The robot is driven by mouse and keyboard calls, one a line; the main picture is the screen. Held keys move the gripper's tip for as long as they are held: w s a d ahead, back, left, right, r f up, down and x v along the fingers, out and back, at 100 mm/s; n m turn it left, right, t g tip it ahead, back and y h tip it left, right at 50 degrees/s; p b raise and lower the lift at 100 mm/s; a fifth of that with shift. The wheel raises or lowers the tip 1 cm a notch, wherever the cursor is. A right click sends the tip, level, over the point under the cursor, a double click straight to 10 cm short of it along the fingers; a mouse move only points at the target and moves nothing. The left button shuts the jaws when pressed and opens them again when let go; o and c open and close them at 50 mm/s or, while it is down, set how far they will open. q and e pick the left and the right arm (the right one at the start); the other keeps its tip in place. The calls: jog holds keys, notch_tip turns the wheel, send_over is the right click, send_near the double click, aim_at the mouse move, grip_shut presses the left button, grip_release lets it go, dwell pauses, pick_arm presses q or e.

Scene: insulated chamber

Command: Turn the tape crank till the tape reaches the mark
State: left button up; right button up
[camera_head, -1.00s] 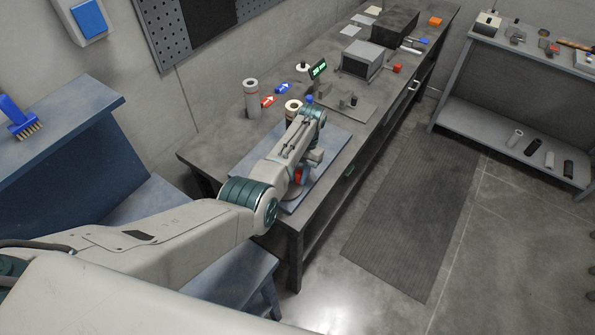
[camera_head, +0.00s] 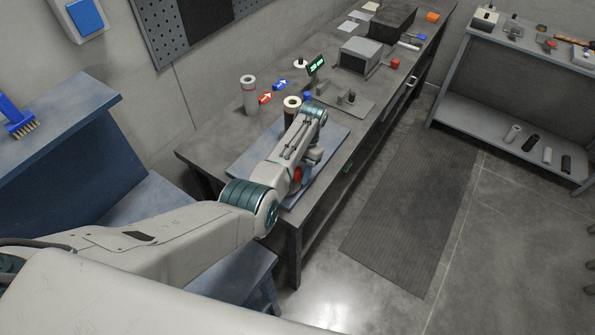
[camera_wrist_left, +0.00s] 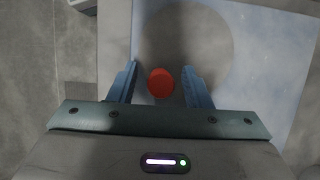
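A round red knob (camera_wrist_left: 161,83), which I take for the crank's handle, lies between the two blue fingers of my left gripper (camera_wrist_left: 160,68) in the left wrist view. The fingers are open, with a gap on each side of the knob. In the head view the red knob (camera_head: 298,174) shows just beside my left wrist, above a blue-grey board (camera_head: 245,160) on the workbench. A round dark grey shape (camera_wrist_left: 190,35) lies beyond the knob. My left arm hides most of the crank. I cannot make out the tape or its mark. My right gripper is not in view.
A shelf (camera_head: 500,110) stands at right.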

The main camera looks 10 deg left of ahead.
pick_arm(q)
jog(key=shift+w+d+r, duration=0.1)
jog(key=shift+w+r, duration=0.15)
jog(key=shift+r, duration=0.2)
jog(key=b+v, duration=0.1)
jog(key=v, duration=0.8)
jog(key=shift+r, duration=0.4)
jog(key=shift+w, duration=0.1)
